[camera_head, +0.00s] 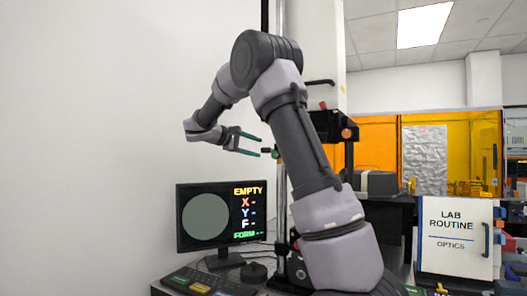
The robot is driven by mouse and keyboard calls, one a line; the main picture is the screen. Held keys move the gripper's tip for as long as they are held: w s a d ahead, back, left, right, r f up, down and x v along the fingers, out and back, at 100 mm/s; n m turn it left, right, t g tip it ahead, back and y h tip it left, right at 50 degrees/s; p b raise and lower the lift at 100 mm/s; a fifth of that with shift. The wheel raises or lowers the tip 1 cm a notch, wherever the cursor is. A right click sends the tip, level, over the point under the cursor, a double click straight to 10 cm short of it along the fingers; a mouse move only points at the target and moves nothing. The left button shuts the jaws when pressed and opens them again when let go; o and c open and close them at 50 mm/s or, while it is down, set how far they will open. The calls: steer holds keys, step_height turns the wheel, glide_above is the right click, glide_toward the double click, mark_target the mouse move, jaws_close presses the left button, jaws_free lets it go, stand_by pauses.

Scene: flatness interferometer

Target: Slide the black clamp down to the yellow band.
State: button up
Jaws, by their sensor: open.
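My gripper (260,148) is open and empty, with two green-edged fingers pointing right at a metal post (282,215). A small dark knob (266,150) sits at the fingertips, beside the post; I cannot tell whether the fingers touch it or whether it belongs to the black clamp. A black bracket (340,125) with an orange-red knob shows to the right, partly behind my arm. I cannot make out a yellow band on the post. My arm hides part of the stand.
A white "LAB ROUTINE" board (455,238) stands at right, before orange panels (378,145). Left of my gripper is open space before a bare wall.

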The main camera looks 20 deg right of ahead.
steer(key=v, duration=0.5)
stand_by(0.3)
